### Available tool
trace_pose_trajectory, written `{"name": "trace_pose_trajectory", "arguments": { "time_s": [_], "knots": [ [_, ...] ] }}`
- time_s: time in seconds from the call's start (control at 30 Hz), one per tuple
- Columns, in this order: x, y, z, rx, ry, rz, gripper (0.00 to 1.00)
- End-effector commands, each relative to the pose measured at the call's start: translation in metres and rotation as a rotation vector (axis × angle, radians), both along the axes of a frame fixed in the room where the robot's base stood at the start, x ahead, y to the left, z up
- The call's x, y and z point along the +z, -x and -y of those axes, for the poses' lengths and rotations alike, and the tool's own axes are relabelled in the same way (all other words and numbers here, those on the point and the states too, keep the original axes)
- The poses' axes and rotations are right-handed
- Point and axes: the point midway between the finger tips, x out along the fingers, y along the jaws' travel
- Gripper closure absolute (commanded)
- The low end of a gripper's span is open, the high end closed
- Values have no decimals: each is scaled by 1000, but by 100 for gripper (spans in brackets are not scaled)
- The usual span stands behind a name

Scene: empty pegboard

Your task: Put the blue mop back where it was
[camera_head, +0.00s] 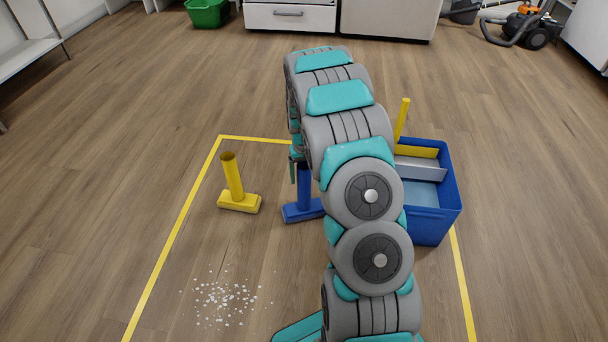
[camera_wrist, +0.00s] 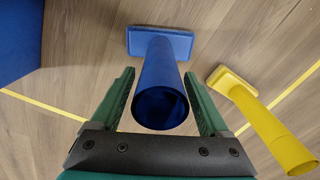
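The blue mop stands upright on the wooden floor, with a flat blue head (camera_head: 301,212) and a round blue handle (camera_head: 304,185); my arm hides part of it in the head view. In the wrist view its hollow handle (camera_wrist: 160,95) rises towards the camera, with the flat head (camera_wrist: 160,42) beyond. My gripper (camera_wrist: 159,75) is open, one green finger on each side of the handle, with small gaps seen at both sides. In the head view my gripper (camera_head: 296,165) is mostly hidden behind my arm.
A yellow mop (camera_head: 236,188) stands upright to the left. A blue bin (camera_head: 433,215) with a yellow stick (camera_head: 402,118) stands to the right. Yellow tape (camera_head: 186,222) marks the floor area. White bits (camera_head: 226,300) lie scattered at the front left. A green basket (camera_head: 207,13) is far back.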

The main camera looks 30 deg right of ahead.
Motion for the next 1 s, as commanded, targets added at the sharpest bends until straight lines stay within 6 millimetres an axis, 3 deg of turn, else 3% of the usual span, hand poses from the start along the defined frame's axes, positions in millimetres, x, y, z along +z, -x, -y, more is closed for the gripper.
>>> {"name": "trace_pose_trajectory", "arguments": {
  "time_s": [0.37,0.53,0.67,1.0],
  "knots": [
    [1,0,0,0,0,0,11],
    [12,-1,0,0,0,2,11],
    [31,-1,0,0,2,4,11],
    [100,-2,0,1,1,4,11]
  ]
}}
